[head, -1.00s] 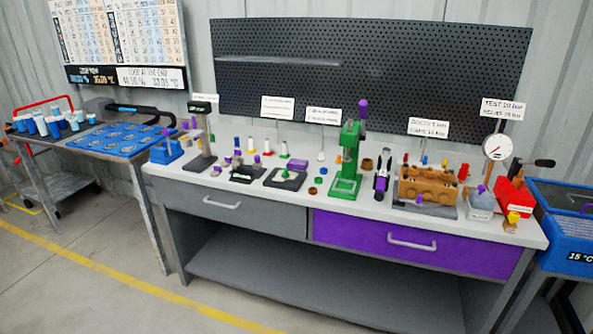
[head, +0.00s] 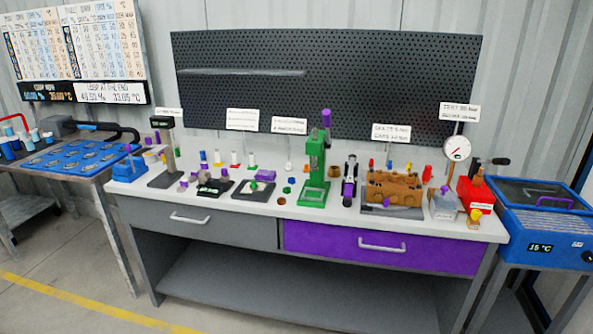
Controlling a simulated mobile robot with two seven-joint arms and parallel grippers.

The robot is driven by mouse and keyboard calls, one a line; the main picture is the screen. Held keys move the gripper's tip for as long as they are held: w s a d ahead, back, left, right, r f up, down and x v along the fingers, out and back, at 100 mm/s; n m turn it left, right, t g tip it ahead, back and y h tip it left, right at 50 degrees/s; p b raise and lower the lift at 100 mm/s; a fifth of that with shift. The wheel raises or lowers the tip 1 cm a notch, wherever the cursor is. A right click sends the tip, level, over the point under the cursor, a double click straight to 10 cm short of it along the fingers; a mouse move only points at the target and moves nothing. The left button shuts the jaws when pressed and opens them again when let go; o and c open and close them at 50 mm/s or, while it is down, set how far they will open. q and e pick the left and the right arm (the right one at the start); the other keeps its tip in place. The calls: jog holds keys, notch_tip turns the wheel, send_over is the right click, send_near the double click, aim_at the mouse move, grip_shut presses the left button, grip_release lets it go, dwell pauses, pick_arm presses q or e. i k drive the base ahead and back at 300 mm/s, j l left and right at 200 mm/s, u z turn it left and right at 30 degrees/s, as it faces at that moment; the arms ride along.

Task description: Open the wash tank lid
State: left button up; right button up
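A blue tank (head: 550,222) stands on a stand at the right edge of the head view, just past the right end of the workbench. Its dark top panel, which looks like a lid (head: 540,193), lies flat and appears closed. A purple bar handle (head: 556,201) sits on the panel. A small display on the tank's front reads 15 °C. I cannot read any label that names it the wash tank. Neither of my grippers is in view.
The long workbench (head: 230,207) fills the middle, with a green press (head: 314,175), a brown pump block (head: 392,188) and a red tool (head: 474,193) on top. A blue-topped table (head: 80,158) stands at left. The floor in front is clear.

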aim_at(488, 177)
jog(key=z, duration=1.5)
jog(key=i+l+u, duration=0.35)
jog(key=i, duration=0.3)
